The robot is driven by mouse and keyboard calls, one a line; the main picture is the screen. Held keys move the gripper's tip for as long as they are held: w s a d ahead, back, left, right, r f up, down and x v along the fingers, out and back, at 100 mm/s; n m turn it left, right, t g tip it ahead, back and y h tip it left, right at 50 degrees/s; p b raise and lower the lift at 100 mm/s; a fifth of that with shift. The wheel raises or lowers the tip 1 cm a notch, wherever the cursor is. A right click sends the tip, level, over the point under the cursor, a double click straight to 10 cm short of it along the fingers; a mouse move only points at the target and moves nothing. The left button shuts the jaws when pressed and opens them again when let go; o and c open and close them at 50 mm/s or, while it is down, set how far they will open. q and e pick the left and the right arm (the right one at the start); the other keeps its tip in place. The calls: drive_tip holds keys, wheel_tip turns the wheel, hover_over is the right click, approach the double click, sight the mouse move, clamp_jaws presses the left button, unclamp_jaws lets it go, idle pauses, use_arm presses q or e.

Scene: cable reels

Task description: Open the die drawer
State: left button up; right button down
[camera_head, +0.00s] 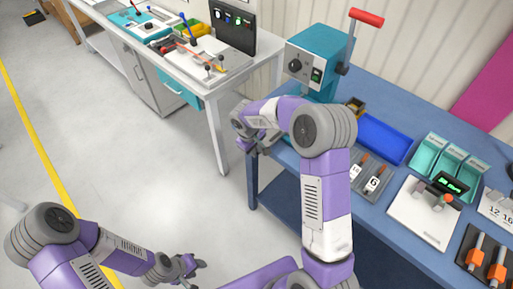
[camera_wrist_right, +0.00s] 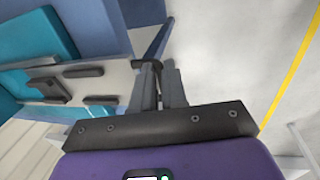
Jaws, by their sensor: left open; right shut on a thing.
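The teal press (camera_head: 318,55) stands on the back left of the blue bench. My right gripper (camera_head: 243,137) is low in front of it, at the bench's left end; my own arm hides the press's lower part and the drawer in the head view. In the right wrist view my right gripper (camera_wrist_right: 160,88) is shut on a dark bar-like handle (camera_wrist_right: 151,66). The handle is at the end of a pale grey piece (camera_wrist_right: 117,82), apparently the die drawer, with several dark blocks beside or on it. How far it is out I cannot tell. My left gripper (camera_head: 188,265) is open and empty over the floor.
The blue bench (camera_head: 395,95) carries a blue tray (camera_head: 383,138), teal bins (camera_head: 447,160), a white device (camera_head: 422,214) and orange-handled tools (camera_head: 487,260). A white table (camera_head: 205,75) stands at the left. The floor between is clear.

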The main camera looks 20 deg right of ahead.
drive_tip(key=c, duration=1.2)
unclamp_jaws()
drive_tip(key=shift+o, duration=0.2)
wheel_tip(320, 180, up, 8)
drive_tip(key=a, duration=0.1)
drive_tip(key=shift+s+a+f+p, duration=0.2)
drive_tip(key=shift+s+f+p, duration=0.05)
drive_tip(key=shift+p, duration=0.15)
drive_tip(key=s+a+f+y, duration=0.1)
drive_tip(key=s+a+f, duration=0.2)
drive_tip(key=f, duration=0.3)
drive_tip(key=s+a+f+m+g+y, duration=0.1)
drive_tip(key=s+a+f+y, duration=0.15)
drive_tip(key=f, duration=0.25)
drive_tip(key=s+a+f+y, duration=0.1)
drive_tip(key=s+a+f, duration=0.2)
drive_tip(key=f, duration=0.3)
drive_tip(key=s+a+f+m+y, duration=0.1)
drive_tip(key=s+a+f+m, duration=0.1)
drive_tip(key=s+f, duration=0.3)
drive_tip(key=s+a+f+m+b, duration=0.1)
drive_tip(key=s+f+m, duration=0.3)
drive_tip(key=s, duration=0.7)
drive_tip(key=shift+a+f+t+y, duration=0.4)
drive_tip(key=shift+a+f, duration=0.1)
drive_tip(key=shift+f, duration=0.1)
